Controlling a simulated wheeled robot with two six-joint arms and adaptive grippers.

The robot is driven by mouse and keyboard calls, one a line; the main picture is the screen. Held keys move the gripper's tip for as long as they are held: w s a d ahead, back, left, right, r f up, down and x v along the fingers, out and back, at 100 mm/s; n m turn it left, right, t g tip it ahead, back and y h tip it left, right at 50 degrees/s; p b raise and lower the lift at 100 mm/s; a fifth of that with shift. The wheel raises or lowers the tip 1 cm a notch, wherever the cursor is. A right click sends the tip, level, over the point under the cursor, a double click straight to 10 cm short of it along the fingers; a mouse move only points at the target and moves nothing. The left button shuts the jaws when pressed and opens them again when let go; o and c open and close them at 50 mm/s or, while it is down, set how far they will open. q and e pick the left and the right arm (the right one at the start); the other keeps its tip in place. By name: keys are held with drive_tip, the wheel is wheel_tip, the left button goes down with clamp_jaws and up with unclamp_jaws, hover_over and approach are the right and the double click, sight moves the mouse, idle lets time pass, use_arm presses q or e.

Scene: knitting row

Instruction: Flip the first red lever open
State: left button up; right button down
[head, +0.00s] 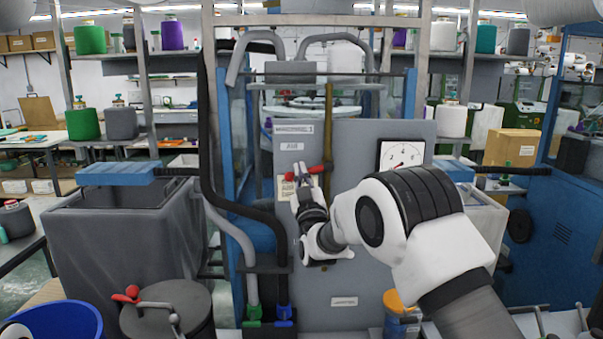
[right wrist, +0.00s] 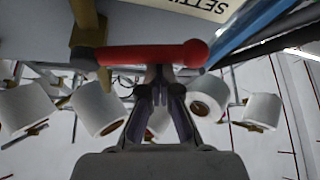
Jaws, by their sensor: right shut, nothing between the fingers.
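A red lever (head: 319,168) with a round red ball end (head: 289,176) sits on the grey machine panel (head: 354,230), lying nearly level and tilted slightly. It also shows in the right wrist view as a red bar (right wrist: 145,55) with its ball (right wrist: 196,53) at the right end and a brass-coloured mount at the left. My right gripper (head: 298,173) is at the lever in the head view. In the right wrist view its fingertips (right wrist: 159,72) are together, close to the bar near the ball. I cannot tell whether they touch it. My left gripper is not in view.
A brass-coloured vertical rod (head: 328,115) stands above the lever. A black hose (head: 207,140) runs down the left side. Grey bins and a lidded drum (head: 167,310) stand at the left.

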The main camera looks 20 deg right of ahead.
use_arm(q)
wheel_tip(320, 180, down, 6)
drive_tip(key=b, duration=0.5)
use_arm(e)
drive_tip(key=shift+s+d+f+n+g+y, duration=0.25)
drive_tip(key=shift+d+f+n+g+y, duration=0.8)
drive_tip(key=shift+n, duration=2)
drive_tip(key=shift+s+d+f+n+g+y, duration=0.25)
drive_tip(key=shift+d+f+n+g+y, duration=0.8)
drive_tip(key=shift+n, duration=2.05)
drive_tip(key=shift+s+d+f+n+g+y, duration=0.25)
drive_tip(key=shift+d+f+n+g+y, duration=0.75)
drive_tip(key=shift+n, duration=2.05)
drive_tip(key=shift+a+r+y, duration=0.1)
drive_tip(key=shift+a+y, duration=0.2)
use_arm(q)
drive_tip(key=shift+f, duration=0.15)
use_arm(e)
drive_tip(key=shift+a, duration=0.1)
